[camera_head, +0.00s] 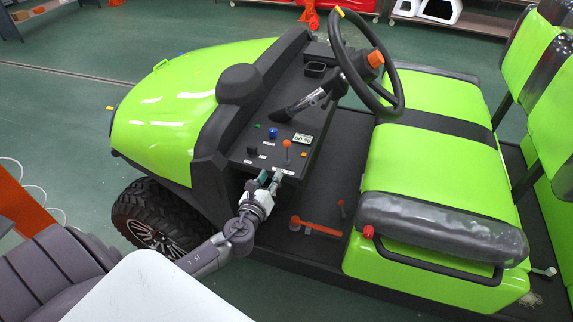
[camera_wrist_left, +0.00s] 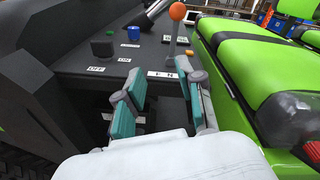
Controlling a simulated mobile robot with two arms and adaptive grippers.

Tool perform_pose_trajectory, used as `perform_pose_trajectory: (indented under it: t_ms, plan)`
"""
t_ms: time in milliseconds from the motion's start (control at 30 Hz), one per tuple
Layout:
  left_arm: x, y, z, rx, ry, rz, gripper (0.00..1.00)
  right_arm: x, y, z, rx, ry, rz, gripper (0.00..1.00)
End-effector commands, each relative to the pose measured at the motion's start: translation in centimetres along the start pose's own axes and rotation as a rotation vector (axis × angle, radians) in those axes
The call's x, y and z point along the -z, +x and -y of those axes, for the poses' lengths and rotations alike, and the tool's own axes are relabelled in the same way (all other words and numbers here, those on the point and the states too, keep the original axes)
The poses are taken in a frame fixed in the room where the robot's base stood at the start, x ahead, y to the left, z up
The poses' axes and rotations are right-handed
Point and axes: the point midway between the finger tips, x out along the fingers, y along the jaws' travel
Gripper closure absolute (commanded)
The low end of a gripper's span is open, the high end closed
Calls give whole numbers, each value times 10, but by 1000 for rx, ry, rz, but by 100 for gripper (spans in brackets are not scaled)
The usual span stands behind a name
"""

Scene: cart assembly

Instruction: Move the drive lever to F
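The drive lever is a thin grey stalk with an orange ball knob (camera_head: 286,144) on the dark dashboard panel of the green cart. In the left wrist view its knob (camera_wrist_left: 177,12) stands at the top, with the stalk running down to the panel behind a white letter label (camera_wrist_left: 162,74). The lever stands roughly upright; its exact position is hard to tell. My left gripper (camera_head: 270,180) is just below the panel's near edge, apart from the lever. In the left wrist view my left gripper (camera_wrist_left: 156,78) is open, with nothing between its teal-padded fingers. My right gripper is out of view.
The panel also bears a blue knob (camera_head: 273,132), a black knob (camera_head: 252,150) and a small display (camera_head: 303,138). The steering wheel (camera_head: 366,60) is above and the green seat (camera_head: 436,165) to the right. A red floor lever (camera_head: 316,227) sits below.

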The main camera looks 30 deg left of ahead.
Motion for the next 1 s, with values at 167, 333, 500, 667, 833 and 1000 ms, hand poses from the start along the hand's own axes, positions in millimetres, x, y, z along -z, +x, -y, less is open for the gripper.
perform_pose_trajectory:
  t_ms: [167,333,500,667,833,1000]
  plan:
    - [-38,0,22,47,114,86,62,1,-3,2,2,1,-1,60]
    - [-43,8,25,52,129,98,62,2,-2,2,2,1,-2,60]
    - [-45,29,26,52,127,98,62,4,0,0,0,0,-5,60]
    - [-46,53,27,52,125,96,62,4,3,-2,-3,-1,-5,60]
    - [-48,78,28,51,125,96,62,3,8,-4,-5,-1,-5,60]
    - [-48,79,29,52,125,93,86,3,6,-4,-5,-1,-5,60]
